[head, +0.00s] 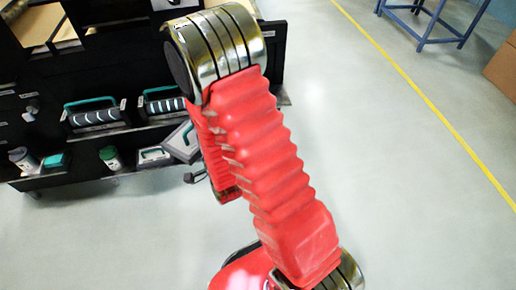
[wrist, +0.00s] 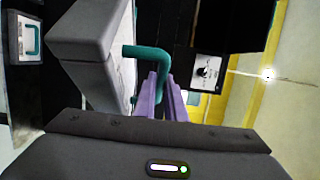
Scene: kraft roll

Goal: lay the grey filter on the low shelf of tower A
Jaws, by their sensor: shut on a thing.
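My gripper shows its two purple fingers (wrist: 165,92) in the wrist view, shut on the teal handle of the grey filter (wrist: 84,48). The filter is a grey box with a teal handle, tilted and filling the upper left of that view. In the head view the held grey filter (head: 181,142) shows tilted beside the front of the black shelf unit (head: 24,125). I cannot tell whether it touches the shelf edge. My arm hides part of the area to its right. I cannot read which tower is A.
A similar flat grey box with a teal handle (head: 153,156) lies on the low shelf, left of the held filter. Teal-handled rolls (head: 96,117), a green-topped bottle (head: 110,157) and a teal block (head: 55,161) stand along the shelves.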

